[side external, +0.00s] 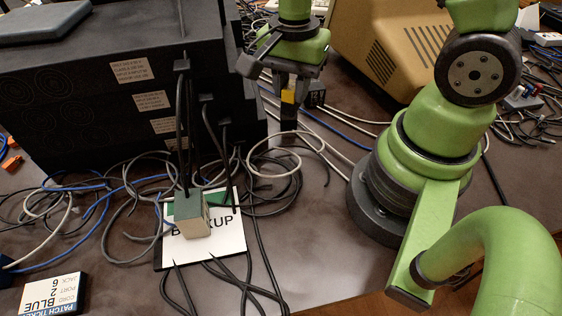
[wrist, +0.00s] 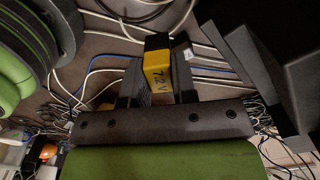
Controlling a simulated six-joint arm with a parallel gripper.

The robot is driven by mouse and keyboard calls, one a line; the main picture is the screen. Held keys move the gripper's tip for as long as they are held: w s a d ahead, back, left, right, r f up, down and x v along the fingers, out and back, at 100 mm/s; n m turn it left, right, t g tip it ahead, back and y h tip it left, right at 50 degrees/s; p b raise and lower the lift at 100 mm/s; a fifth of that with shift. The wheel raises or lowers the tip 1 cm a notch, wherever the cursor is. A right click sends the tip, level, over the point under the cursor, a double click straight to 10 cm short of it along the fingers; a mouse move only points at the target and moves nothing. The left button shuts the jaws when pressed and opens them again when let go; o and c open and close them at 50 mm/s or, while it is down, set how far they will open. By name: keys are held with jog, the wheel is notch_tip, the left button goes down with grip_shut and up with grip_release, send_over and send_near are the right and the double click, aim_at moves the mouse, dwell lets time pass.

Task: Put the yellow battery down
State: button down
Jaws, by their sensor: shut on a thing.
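My gripper (side external: 290,100) is shut on the yellow battery (side external: 288,96), which shows only as a small yellow patch between the dark fingers in the side view. The gripper is over the table (side external: 312,222), beside the black cabinet and among cables. I cannot tell whether the battery touches the table.
A black cabinet (side external: 90,100) stands at left and a beige case (side external: 390,45) behind. A green-and-grey block (side external: 195,222) stands on a white BACKUP card (side external: 232,238). A patch ticket card (side external: 52,294) lies at lower left. Loose cables (side external: 270,185) cover much of the table.

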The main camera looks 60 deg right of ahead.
jog(key=shift+s+a+f+n, duration=0.1)
jog(key=shift+a+f+n, duration=0.5)
jog(key=shift+f, duration=1.05)
jog(key=shift+s+a+f+n, duration=0.1)
jog(key=shift+a+f+n, duration=0.15)
jog(key=shift+a+f, duration=1)
jog(key=shift+a+f+n, duration=0.25)
jog(key=shift+f+n, duration=0.2)
jog(key=shift+f, duration=1.65)
jog(key=c, duration=0.9)
grip_release()
jog(key=shift+f, duration=0.15)
